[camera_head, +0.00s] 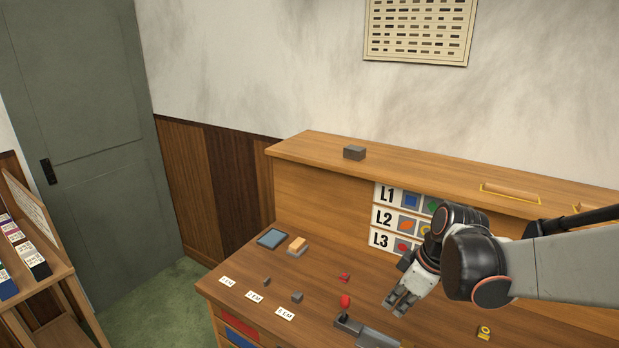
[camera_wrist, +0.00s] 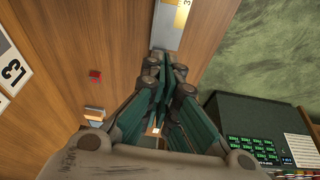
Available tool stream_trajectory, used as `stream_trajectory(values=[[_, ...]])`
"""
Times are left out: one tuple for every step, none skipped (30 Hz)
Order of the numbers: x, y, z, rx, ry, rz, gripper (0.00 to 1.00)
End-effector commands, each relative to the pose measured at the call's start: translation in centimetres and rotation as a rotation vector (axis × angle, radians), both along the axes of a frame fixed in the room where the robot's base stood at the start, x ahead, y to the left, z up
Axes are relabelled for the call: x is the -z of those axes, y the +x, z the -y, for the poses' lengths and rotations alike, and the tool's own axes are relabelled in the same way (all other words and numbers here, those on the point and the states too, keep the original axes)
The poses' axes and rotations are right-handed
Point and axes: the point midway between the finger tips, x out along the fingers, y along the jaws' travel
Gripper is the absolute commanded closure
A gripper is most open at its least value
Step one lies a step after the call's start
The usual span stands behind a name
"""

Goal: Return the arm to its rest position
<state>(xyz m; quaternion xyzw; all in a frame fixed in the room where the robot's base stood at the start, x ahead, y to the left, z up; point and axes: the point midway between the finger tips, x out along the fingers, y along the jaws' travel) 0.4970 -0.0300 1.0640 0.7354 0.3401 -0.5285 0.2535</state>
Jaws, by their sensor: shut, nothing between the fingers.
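My gripper (camera_head: 400,303) hangs above the right part of the wooden desk (camera_head: 250,262) in the head view, with my arm reaching in from the right edge. In the wrist view my gripper (camera_wrist: 168,70) has its fingers together with nothing between them. My wrist partly covers the panel marked L1, L2, L3 (camera_head: 390,218) behind it. I cannot tell how high the fingertips are above the desk.
On the desk are a grey metal device with a red knob (camera_head: 345,301), a yellow tag (camera_head: 484,332), a blue-grey tray (camera_head: 272,238), an orange-topped block (camera_head: 297,245) and small grey blocks. A grey block (camera_head: 354,152) sits on the upper ledge. A shelf (camera_head: 52,262) stands left.

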Motion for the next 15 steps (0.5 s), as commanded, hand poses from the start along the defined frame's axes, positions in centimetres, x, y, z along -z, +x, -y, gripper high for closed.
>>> stream_trajectory(values=[[-1.0,-0.5,-0.4,0.031,-0.014,0.003,1.00],[-1.6,-0.8,-0.5,0.059,-0.024,0.005,1.00],[-2.4,-1.2,-0.7,0.099,-0.037,0.010,1.00],[-3.1,-1.6,-0.8,0.133,-0.047,0.016,1.00],[-3.7,-1.9,-0.9,0.167,-0.056,0.023,1.00],[-4.5,-2.4,-1.1,0.213,-0.065,0.034,1.00],[-5.0,-2.9,-1.2,0.246,-0.069,0.043,1.00],[-5.4,-3.3,-1.3,0.277,-0.070,0.053,1.00],[-5.9,-4.0,-1.4,0.321,-0.069,0.066,1.00],[-6.2,-4.5,-1.5,0.352,-0.066,0.077,1.00],[-6.4,-5.0,-1.6,0.384,-0.060,0.088,1.00],[-6.6,-5.7,-1.8,0.425,-0.052,0.102,1.00],[-6.8,-6.2,-1.8,0.456,-0.044,0.114,1.00],[-6.9,-6.7,-1.9,0.486,-0.036,0.125,1.00],[-7.1,-7.4,-2.1,0.527,-0.022,0.140,1.00]])
